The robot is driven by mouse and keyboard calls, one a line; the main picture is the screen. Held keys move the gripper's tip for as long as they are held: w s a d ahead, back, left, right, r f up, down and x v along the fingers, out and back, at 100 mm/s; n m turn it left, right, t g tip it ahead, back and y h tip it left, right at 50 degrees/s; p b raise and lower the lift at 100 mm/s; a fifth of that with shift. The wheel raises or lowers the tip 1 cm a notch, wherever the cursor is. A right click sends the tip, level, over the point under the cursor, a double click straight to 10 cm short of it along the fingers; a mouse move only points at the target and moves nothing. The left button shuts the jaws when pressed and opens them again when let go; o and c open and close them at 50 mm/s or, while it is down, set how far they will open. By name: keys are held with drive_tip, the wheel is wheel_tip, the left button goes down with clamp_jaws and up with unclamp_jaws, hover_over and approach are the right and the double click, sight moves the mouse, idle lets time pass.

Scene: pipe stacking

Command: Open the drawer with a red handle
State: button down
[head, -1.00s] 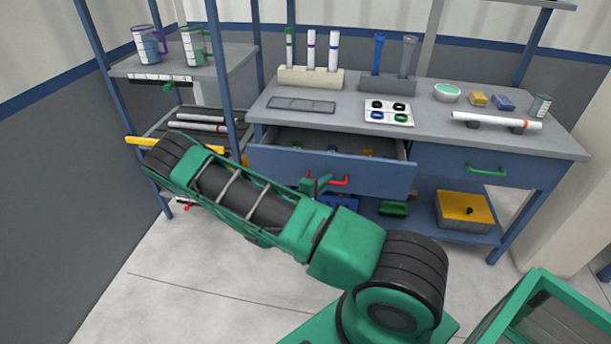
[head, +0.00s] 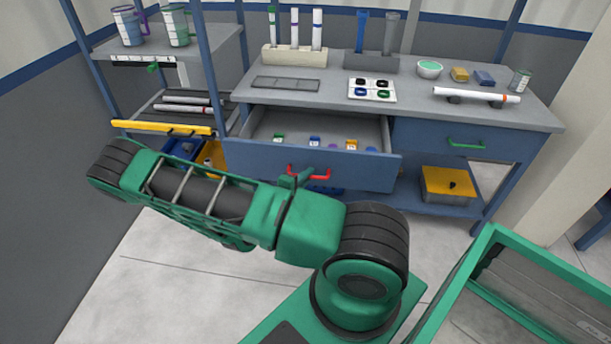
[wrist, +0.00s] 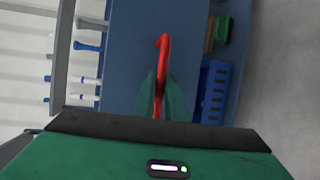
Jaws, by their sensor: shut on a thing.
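The blue drawer (head: 250,160) with a red handle (head: 320,174) is pulled well out from under the workbench in the head view. Small coloured blocks show inside it. In the wrist view my gripper (wrist: 160,97) has its two green fingers closed around the red handle (wrist: 164,50). In the head view the green gripper (head: 296,181) shows at the handle, partly hidden by my arm.
A second blue drawer with a green handle (head: 466,144) is shut at the right. The workbench (head: 420,108) holds tube racks, a tray of rings and a white pipe (head: 478,95). A shelf (head: 215,48) stands at the left. The floor in front is clear.

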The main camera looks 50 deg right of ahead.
drive_tip(key=shift+w+f, duration=0.1)
drive_tip(key=shift+f, duration=0.05)
drive_tip(key=c, duration=1.9)
unclamp_jaws()
drive_tip(key=shift+o, duration=0.4)
drive_tip(key=v, duration=1)
drive_tip(key=shift+a, duration=0.35)
